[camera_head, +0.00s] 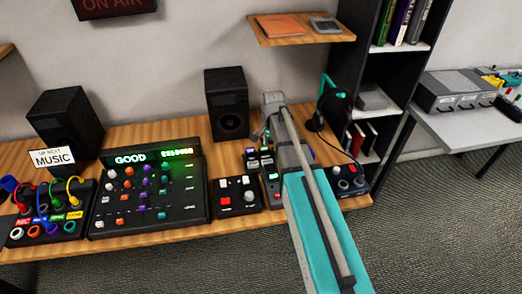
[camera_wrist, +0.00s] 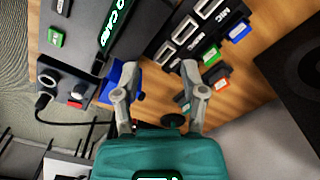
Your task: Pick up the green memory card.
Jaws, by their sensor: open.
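In the wrist view, a small green card (camera_wrist: 210,54) with a pale label lies on the wooden desk, beside a dark block with several labelled slots. In the head view my arm covers part of this desk area, and the green card cannot be made out clearly.
The slotted block (camera_wrist: 190,32) and a dark device with a lit "CARD" screen (camera_wrist: 116,22) are close to my fingers. A button box (camera_wrist: 68,88) with a cable is at left. A mixer (camera_head: 148,195), speaker (camera_head: 228,104) and headphones (camera_head: 333,104) crowd the desk.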

